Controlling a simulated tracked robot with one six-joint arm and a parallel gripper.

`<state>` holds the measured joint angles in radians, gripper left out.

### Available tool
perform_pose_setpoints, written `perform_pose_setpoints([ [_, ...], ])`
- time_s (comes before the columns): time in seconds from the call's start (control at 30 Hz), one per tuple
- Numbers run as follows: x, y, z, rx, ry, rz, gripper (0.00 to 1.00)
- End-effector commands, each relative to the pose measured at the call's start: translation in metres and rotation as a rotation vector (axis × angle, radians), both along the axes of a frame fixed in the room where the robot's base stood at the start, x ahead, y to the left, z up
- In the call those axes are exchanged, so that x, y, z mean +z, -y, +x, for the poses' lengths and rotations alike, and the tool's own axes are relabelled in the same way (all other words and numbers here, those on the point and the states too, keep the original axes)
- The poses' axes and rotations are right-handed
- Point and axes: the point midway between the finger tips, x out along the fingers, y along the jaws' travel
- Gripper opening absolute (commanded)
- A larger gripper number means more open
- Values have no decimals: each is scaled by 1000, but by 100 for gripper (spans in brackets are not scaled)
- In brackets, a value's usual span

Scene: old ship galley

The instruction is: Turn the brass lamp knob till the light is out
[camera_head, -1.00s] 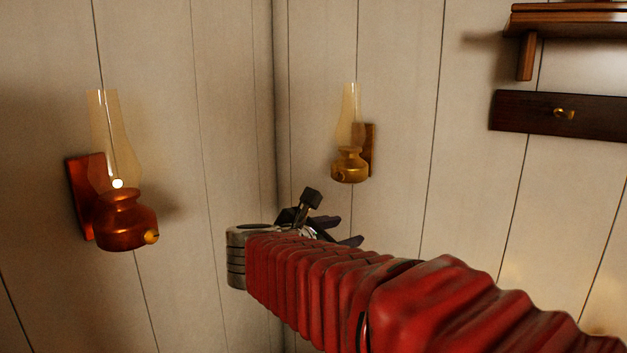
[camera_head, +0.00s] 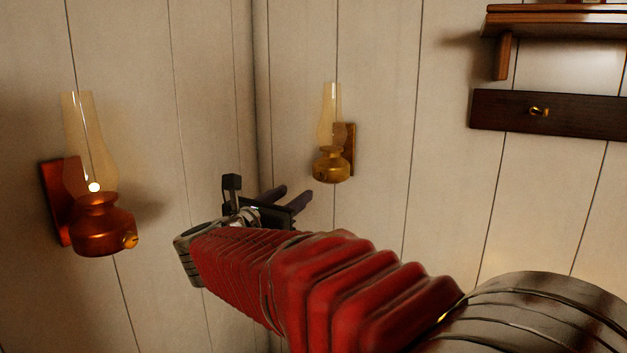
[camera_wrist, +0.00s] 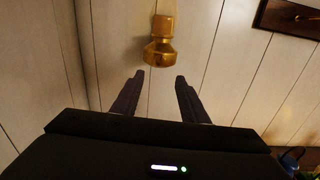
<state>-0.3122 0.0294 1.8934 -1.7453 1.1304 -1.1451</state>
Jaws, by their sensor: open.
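A brass lamp (camera_head: 331,166) with a clear glass chimney hangs on a wooden backboard on the right wall. No flame shows in its chimney, and its knob is too small to make out surely. In the wrist view the brass lamp (camera_wrist: 158,51) is just beyond my fingertips, between their lines. A copper-red lamp (camera_head: 100,226) is on the left wall, with a bright white glow in its chimney and a brass knob (camera_head: 130,240) low on its right side. My gripper (camera_head: 293,195) is open and empty, pointing at the brass lamp; its fingers (camera_wrist: 159,76) are apart.
The wall corner stands between the two lamps. A dark board (camera_head: 560,115) with a brass peg (camera_head: 539,111) is on the right wall, under a wooden shelf (camera_head: 560,20). The planked wall between board and brass lamp is bare.

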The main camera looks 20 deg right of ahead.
Motion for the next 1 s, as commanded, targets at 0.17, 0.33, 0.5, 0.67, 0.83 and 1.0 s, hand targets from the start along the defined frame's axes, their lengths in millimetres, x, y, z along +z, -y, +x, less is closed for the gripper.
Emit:
perform_pose_setpoints([
  [0.17, 0, 14, 12, -3, 0, 0, 40],
  [0.33, -1, 32, 30, -4, -1, 1, 40],
  [0.5, 0, 51, 48, -4, 1, 1, 40],
  [0.67, -1, 68, 66, -4, 0, 2, 40],
  [0.83, -1, 84, 83, -2, 0, 0, 40],
  [1.0, 0, 94, 92, -2, 1, 1, 40],
])
